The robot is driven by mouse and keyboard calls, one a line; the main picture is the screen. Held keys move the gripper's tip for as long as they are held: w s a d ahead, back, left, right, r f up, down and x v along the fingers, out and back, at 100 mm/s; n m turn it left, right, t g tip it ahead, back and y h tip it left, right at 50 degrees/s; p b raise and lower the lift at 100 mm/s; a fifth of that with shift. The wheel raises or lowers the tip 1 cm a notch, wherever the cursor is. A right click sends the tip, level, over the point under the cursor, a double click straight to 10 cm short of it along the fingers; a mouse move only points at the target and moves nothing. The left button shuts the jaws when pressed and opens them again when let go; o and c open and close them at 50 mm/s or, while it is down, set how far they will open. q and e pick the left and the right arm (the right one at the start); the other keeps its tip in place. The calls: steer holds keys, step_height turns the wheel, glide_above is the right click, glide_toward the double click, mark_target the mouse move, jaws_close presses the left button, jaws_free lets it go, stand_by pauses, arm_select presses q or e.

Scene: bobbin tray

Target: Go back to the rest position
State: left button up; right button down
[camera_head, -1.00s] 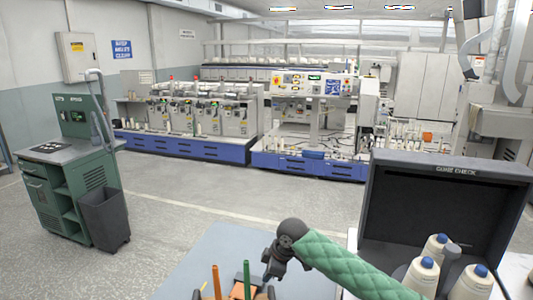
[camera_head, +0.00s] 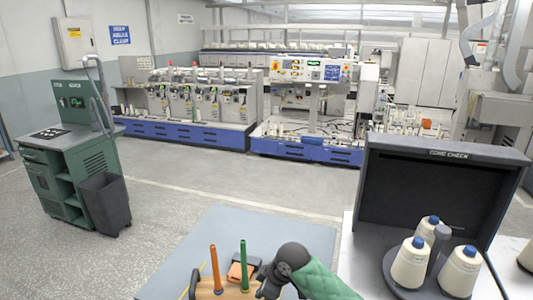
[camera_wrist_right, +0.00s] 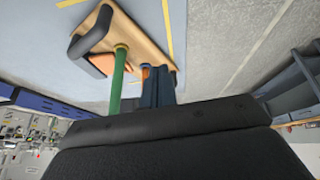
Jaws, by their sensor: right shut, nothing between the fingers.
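A wooden tray (camera_head: 212,293) with a dark handle (camera_head: 195,284) lies on the blue-grey tabletop at the bottom of the head view. An orange peg (camera_head: 215,268) and a green peg (camera_head: 243,266) stand up from it, with an orange block (camera_head: 241,271) beside them. My right gripper (camera_head: 266,290) is just right of the tray, at the end of the green-sleeved arm. In the right wrist view its dark fingers (camera_wrist_right: 158,84) are shut and empty, seen against the tray (camera_wrist_right: 136,42) and beside the green peg (camera_wrist_right: 118,80). My left gripper is out of view.
A dark cone-check box (camera_head: 420,190) stands right of my arm, with several blue-tipped cream cones (camera_head: 411,263) before it. Clear tabletop (camera_head: 275,228) lies behind the tray. A green cabinet (camera_head: 60,170) and grey bin (camera_head: 106,203) stand on the floor at left.

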steer(key=s+d+f+m+h, duration=0.2)
steer(key=s+d+f+m, duration=0.15)
steer(key=s+d, duration=0.6)
steer(key=s+d+f+m+t+h, duration=0.1)
steer(key=s+d+f+m, duration=0.35)
steer(key=s, duration=0.75)
steer(key=s+d+f+m+h, duration=0.15)
steer(key=s+d+m, duration=0.35)
steer(key=s+d, duration=0.5)
step_height(320, 180, down, 29)
steer(key=a, duration=0.3)
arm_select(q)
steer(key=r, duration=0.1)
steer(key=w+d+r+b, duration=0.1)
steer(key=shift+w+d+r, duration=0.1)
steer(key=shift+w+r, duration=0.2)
arm_select(e)
steer(key=s+f, duration=0.3)
steer(key=f, duration=0.7)
steer(key=s+f+g, duration=0.1)
steer(key=s+f, duration=0.3)
steer(key=f, duration=0.6)
